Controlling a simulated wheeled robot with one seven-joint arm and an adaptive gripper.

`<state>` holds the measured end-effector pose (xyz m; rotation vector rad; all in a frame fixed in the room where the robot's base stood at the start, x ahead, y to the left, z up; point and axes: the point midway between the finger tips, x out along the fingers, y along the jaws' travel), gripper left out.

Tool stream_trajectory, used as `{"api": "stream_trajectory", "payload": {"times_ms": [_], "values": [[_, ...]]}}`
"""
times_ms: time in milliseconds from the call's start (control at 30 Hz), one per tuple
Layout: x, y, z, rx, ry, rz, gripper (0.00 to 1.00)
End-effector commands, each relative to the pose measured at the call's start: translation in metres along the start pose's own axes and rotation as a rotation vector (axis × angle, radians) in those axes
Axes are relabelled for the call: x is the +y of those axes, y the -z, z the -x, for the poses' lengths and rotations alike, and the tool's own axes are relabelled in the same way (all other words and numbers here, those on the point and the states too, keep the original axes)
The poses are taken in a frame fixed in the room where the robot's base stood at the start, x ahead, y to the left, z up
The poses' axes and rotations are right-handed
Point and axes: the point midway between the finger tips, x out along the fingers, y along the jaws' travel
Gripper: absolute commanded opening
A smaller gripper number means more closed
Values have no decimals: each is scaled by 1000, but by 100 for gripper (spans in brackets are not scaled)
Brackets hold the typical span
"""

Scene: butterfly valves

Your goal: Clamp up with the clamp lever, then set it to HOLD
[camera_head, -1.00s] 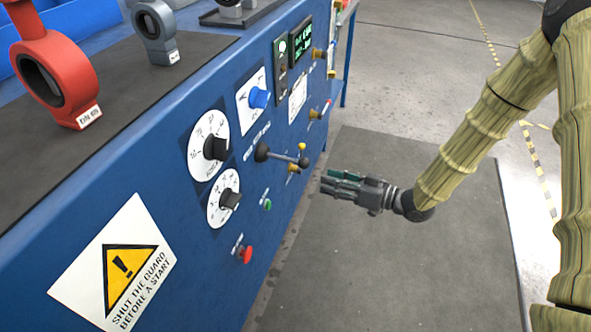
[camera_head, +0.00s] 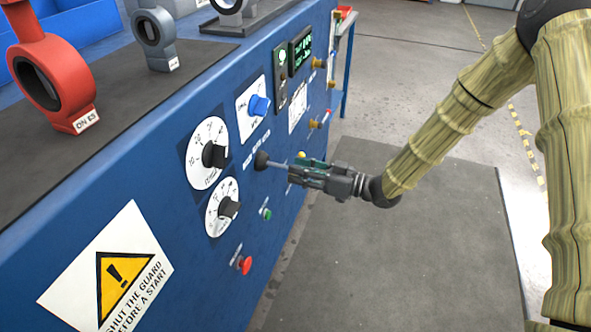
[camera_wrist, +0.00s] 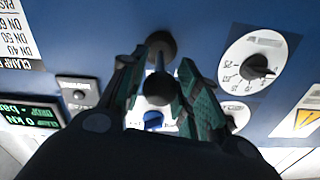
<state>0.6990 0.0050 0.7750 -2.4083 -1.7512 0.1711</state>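A lever with a black round hub (camera_head: 261,160) and a thin metal rod stands out from the blue panel. I take it for the clamp lever; its label and any HOLD mark are too small to read. My gripper (camera_head: 293,172) is at the rod's outer end and hides the dark ball knob there. In the wrist view the hub (camera_wrist: 160,43) is beyond the fingers, and the ball knob (camera_wrist: 159,87) sits between them. My gripper (camera_wrist: 157,72) has its fingertips spread wider than the knob; whether either finger touches it is unclear.
A blue knob (camera_head: 259,105), two white dials (camera_head: 205,140) (camera_head: 217,213), a green button (camera_head: 266,214) and a red button (camera_head: 243,265) surround the lever. The floor mat (camera_head: 400,265) is clear.

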Motion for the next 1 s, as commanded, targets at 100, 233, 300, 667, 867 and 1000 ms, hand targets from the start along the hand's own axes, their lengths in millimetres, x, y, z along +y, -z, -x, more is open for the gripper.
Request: {"api": "stream_trajectory", "payload": {"times_ms": [100,233,300,667,867,1000], "values": [[0,-1,-10,-1,0,0,32],[0,-1,-15,-1,-1,0,32],[0,-1,-16,-1,-1,0,32],[0,0,-16,-1,-1,-1,5],[0,0,-15,-1,-1,-1,0],[0,0,-15,-1,-1,-1,0]]}}
